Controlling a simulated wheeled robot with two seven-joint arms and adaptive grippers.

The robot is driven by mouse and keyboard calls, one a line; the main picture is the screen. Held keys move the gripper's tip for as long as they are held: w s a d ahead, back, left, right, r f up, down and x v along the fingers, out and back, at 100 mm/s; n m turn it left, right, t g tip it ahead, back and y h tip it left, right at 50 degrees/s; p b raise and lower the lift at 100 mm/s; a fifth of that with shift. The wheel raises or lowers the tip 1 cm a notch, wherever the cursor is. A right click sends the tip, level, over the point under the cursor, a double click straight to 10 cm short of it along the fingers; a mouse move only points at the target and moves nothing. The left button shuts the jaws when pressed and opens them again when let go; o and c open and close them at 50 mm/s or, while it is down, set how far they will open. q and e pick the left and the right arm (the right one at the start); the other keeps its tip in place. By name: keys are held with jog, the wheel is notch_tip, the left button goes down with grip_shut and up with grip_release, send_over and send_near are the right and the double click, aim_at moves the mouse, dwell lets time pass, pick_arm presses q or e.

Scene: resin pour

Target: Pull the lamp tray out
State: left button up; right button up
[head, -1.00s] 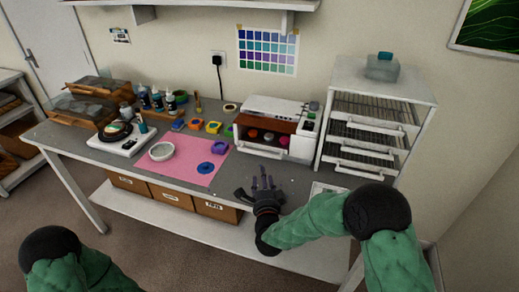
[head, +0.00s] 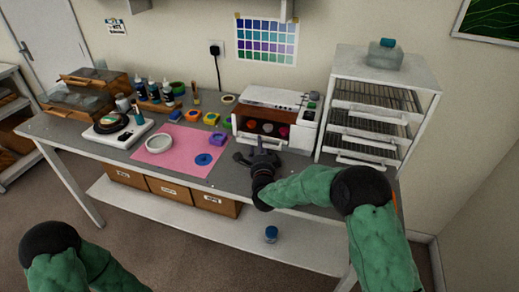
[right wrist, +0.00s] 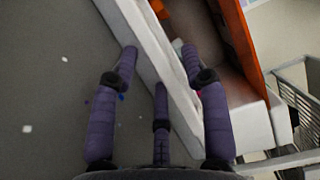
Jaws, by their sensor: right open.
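The white curing lamp (head: 276,100) stands at the back of the grey table, left of the shelf rack. Its lamp tray (head: 262,143) is at the bottom front, with small coloured pieces inside the lamp behind it. My right gripper (head: 261,144) is at the tray's front, partly covering it. In the right wrist view, the open dark fingers (right wrist: 160,55) lie on either side of a long white front bar (right wrist: 160,60); I cannot tell whether they touch it. My left gripper is out of view; only part of my left arm shows.
A white rack (head: 375,105) with wire shelves stands close on the right. A pink mat (head: 178,165) with a white ring and a blue disc lies to the left. A blue jar (head: 271,234) stands on the lower shelf. The table's front strip is mostly clear.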

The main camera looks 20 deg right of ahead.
jog(key=shift+w, duration=0.15)
grip_shut()
jog(key=s+a, duration=0.2)
jog(key=s, duration=0.1)
jog(key=s+a+b, duration=0.1)
jog(key=s+a, duration=0.1)
jog(key=s, duration=0.1)
jog(key=s+a, duration=0.2)
jog(key=s, duration=0.2)
jog(key=shift+a, duration=0.4)
grip_release()
